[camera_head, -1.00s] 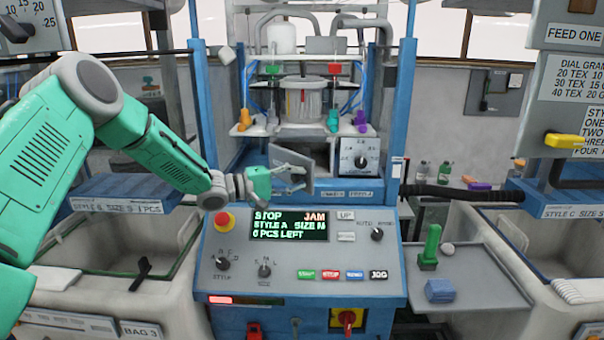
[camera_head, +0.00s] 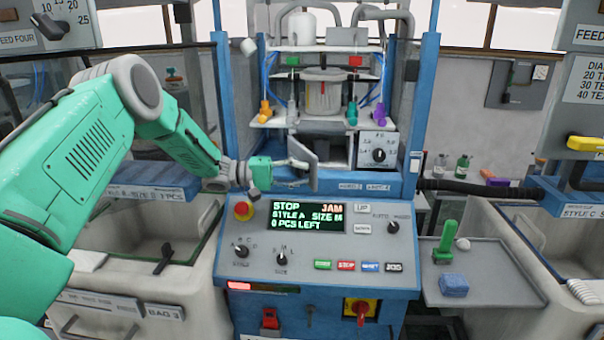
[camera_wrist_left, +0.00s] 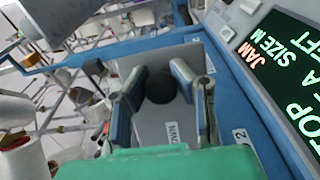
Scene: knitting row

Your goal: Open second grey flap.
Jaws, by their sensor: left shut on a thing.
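The grey flap (camera_head: 303,152) on the middle machine stands swung out from the housing, seen nearly edge-on, left of the dial box. Behind it and to its right an opening (camera_head: 336,153) shows. My left gripper (camera_head: 285,171) is at the flap's left face. In the left wrist view the gripper (camera_wrist_left: 160,90) has its fingers on either side of a dark round knob (camera_wrist_left: 161,87) on the grey flap (camera_wrist_left: 152,125). It is shut on that knob. The flap's hinge is hidden. My right gripper is not in view.
A dial box (camera_head: 378,150) stands to the right. Coloured cones (camera_head: 265,112) are on the shelf above. A tray (camera_head: 480,290) is at the right.

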